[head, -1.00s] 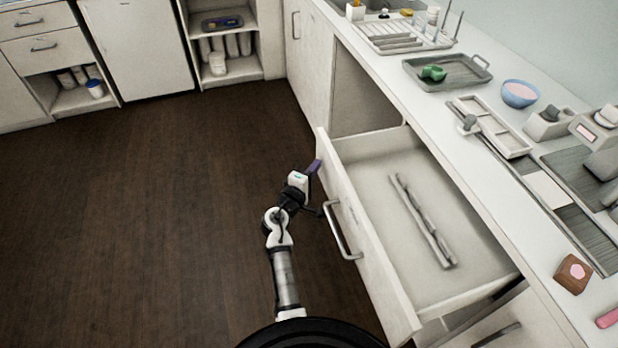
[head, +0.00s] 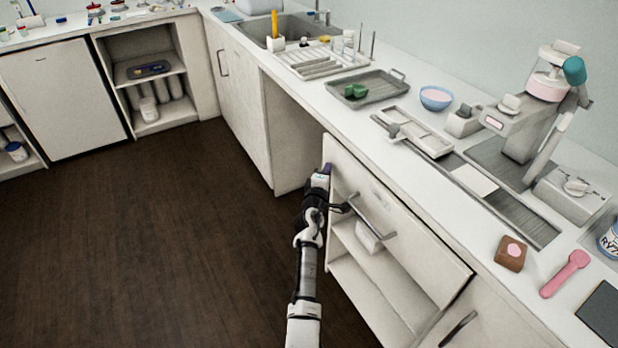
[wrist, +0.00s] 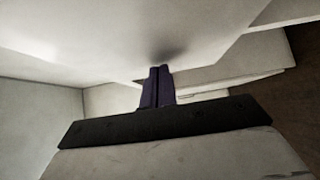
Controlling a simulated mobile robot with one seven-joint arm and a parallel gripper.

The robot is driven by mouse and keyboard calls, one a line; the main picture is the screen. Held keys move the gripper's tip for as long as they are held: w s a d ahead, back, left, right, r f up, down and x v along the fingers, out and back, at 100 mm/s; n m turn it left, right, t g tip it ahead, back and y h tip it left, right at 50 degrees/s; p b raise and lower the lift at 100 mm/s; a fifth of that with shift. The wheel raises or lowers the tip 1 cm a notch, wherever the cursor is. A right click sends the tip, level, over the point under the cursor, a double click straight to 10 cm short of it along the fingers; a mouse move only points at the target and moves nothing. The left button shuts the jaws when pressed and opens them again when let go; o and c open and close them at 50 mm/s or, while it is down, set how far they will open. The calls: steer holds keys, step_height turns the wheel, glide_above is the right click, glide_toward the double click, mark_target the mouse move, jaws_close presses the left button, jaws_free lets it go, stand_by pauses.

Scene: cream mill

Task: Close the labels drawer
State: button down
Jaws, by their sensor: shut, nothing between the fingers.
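The labels drawer (head: 400,216) is a white front with a metal bar handle (head: 370,214), under the counter. In the head view its front stands slightly out from the counter edge, with a dark gap at its near lower corner. Its inside is hidden. My gripper (head: 324,171) is at the far left end of the drawer front, left of the handle. In the wrist view the dark purple fingers (wrist: 158,87) are together, with nothing between them, close to a pale surface. I cannot tell whether they touch it.
Below the drawer is an open shelf with a white container (head: 370,236). The dark floor (head: 170,240) to the left is clear.

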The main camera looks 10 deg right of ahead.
steer(key=shift+w+d, duration=0.2)
steer(key=shift+d, duration=0.4)
steer(key=shift+w+d, duration=0.2)
steer(key=shift+d, duration=0.4)
steer(key=shift+d+r, duration=0.1)
